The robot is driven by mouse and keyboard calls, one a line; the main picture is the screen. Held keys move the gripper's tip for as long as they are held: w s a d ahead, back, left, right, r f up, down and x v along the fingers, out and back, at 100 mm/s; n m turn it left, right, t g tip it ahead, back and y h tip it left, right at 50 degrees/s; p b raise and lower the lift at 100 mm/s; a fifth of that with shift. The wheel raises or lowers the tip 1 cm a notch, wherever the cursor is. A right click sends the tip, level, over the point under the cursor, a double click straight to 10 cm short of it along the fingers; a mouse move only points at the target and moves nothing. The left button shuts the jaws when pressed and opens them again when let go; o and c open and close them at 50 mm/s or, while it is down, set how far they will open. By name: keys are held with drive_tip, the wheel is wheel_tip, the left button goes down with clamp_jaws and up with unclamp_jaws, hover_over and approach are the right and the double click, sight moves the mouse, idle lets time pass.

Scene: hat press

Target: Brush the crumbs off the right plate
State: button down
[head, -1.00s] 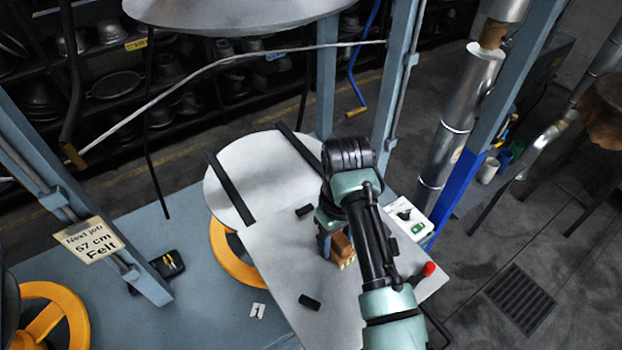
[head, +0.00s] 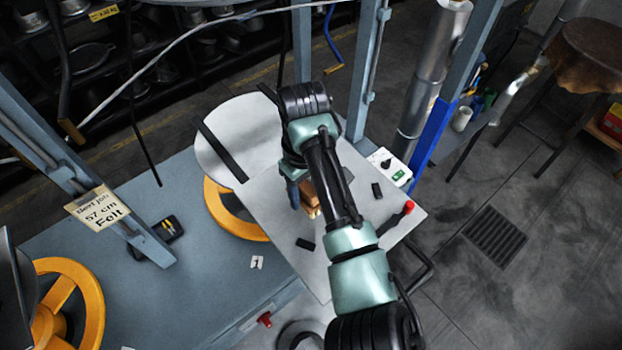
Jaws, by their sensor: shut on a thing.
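A pale flat plate (head: 262,212) with straight edges lies in the middle, in front of a round pale disc (head: 218,158). Small dark pieces lie on the plate, one near the front (head: 305,244) and one at the right (head: 376,190). Another dark piece (head: 347,174) shows partly beside my arm. Fine crumbs cannot be made out. My gripper (head: 293,190) is over the plate, largely hidden by my arm. It is shut on a wooden brush (head: 312,199) with pale bristles, low over the plate. Whether the bristles touch the plate cannot be told.
A red-knobbed lever (head: 408,207) and a white control box (head: 390,167) are at the plate's right. Blue-grey posts (head: 364,70) rise behind. Open floor lies at the right.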

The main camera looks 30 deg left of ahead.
drive_tip(key=shift+s+r+p, duration=0.15)
drive_tip(key=shift+r+p, duration=0.4)
drive_tip(key=shift+r, duration=1.35)
drive_tip(key=shift+a, duration=0.1)
